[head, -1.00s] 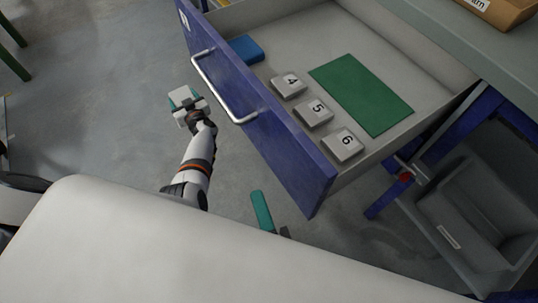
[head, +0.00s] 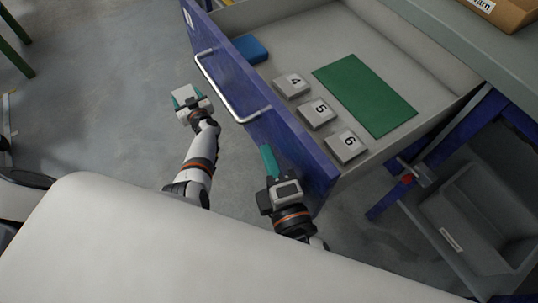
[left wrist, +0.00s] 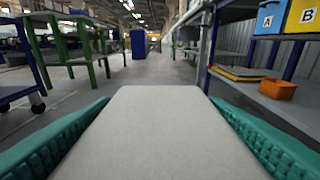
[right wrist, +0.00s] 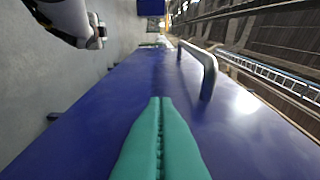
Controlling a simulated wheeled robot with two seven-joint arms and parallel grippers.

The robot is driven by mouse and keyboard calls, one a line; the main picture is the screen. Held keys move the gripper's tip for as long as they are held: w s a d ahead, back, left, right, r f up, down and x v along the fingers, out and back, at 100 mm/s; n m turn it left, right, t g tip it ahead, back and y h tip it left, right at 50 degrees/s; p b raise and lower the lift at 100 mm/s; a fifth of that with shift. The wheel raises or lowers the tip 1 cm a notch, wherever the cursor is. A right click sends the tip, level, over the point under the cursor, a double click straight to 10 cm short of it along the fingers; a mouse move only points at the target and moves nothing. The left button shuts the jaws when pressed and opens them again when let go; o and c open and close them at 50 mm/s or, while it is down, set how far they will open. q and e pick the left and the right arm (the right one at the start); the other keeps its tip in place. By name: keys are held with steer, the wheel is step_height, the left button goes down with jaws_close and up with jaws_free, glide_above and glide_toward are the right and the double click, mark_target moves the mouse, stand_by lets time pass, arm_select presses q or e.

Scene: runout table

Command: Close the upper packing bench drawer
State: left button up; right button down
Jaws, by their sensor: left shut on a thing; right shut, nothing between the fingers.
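The upper drawer stands open, with its blue front (head: 290,150) and silver bar handle (head: 222,92) facing me. The right wrist view also shows the blue front (right wrist: 105,110) and the handle (right wrist: 208,72). My right gripper (head: 268,158) is shut and empty, its teal fingers close against the outer face of the front, to the right of the handle; I cannot tell whether they touch. My left gripper (head: 187,98) is shut on a pale grey block (left wrist: 155,135), over the floor left of the handle and apart from the drawer.
A grey bin (head: 470,215) stands below at the right. The floor left of the drawer is clear.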

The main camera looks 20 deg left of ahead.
arm_select(q)
steer(key=shift+r, duration=0.1)
arm_select(e)
steer(key=shift+w, duration=0.1)
